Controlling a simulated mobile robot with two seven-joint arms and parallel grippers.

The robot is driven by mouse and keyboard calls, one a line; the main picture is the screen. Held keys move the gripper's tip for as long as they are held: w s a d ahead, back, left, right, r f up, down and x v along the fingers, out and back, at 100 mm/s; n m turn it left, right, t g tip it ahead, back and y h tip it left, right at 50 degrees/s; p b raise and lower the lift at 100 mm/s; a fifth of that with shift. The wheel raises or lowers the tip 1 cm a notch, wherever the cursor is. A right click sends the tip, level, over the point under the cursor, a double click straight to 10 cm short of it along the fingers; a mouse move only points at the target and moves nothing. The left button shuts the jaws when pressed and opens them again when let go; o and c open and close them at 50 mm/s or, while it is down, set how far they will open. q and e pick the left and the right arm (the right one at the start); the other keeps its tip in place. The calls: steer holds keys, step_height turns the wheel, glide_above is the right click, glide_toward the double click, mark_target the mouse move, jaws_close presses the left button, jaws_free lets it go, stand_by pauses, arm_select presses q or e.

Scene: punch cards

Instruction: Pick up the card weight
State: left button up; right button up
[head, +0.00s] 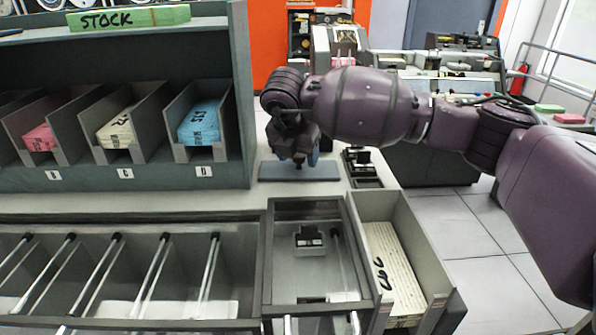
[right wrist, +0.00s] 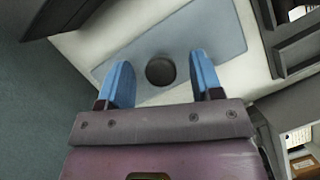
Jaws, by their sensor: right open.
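A dark round piece (right wrist: 160,70), seemingly the card weight, sits on a blue-grey mat (right wrist: 205,30) in the right wrist view. My right gripper (right wrist: 162,82) is open, with one blue finger on each side of the piece. Both fingers look apart from it. In the head view my right gripper (head: 304,158) points down over the same mat (head: 322,172). It largely hides the piece there. My left gripper is in neither view.
A stock shelf with card bins (head: 206,125) stands to the left of the mat. Small black items (head: 362,165) stand close on its right. In front are a tray with a black block (head: 309,241) and a drawer of cards (head: 392,265).

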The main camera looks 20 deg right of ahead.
steer(key=shift+w+d+f, duration=0.15)
steer(key=shift+f, duration=0.35)
steer(key=shift+r, duration=0.1)
jaws_close()
steer(key=shift+r, duration=0.1)
